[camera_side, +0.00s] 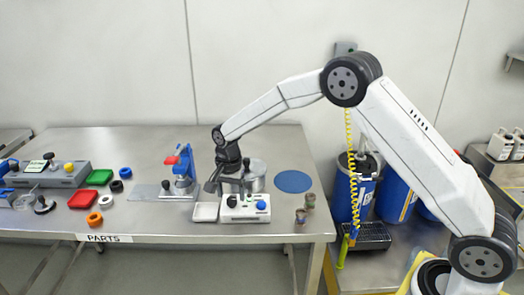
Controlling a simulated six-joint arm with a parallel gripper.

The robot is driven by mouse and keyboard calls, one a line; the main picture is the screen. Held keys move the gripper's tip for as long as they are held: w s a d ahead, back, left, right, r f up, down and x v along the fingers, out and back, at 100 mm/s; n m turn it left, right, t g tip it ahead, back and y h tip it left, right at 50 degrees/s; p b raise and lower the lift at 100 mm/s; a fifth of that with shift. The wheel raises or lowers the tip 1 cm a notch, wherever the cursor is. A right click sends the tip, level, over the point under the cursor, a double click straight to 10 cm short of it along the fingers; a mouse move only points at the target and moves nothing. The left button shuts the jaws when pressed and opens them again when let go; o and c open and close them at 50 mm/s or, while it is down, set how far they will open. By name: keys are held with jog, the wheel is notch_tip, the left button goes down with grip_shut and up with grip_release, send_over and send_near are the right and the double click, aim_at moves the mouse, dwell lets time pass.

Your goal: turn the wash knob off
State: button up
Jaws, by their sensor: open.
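A small white control box (246,208) stands near the front right of the steel table. It carries a black knob (231,202) at its left and a blue knob (261,205) at its right. I cannot read any label, so I cannot tell which is the wash knob or how either is turned. My gripper (229,184) points down above the box's left part, with its jaws open and nothing seen between them. It is close above the black knob; I cannot tell whether it touches it.
A metal pot (256,176) stands close behind my gripper. A white tray (205,212) sits left of the box. A blue-and-red device (183,168) stands further left, and a blue disc (293,181) lies to the right.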

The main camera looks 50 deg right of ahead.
jog(key=shift+f, duration=0.9)
grip_shut()
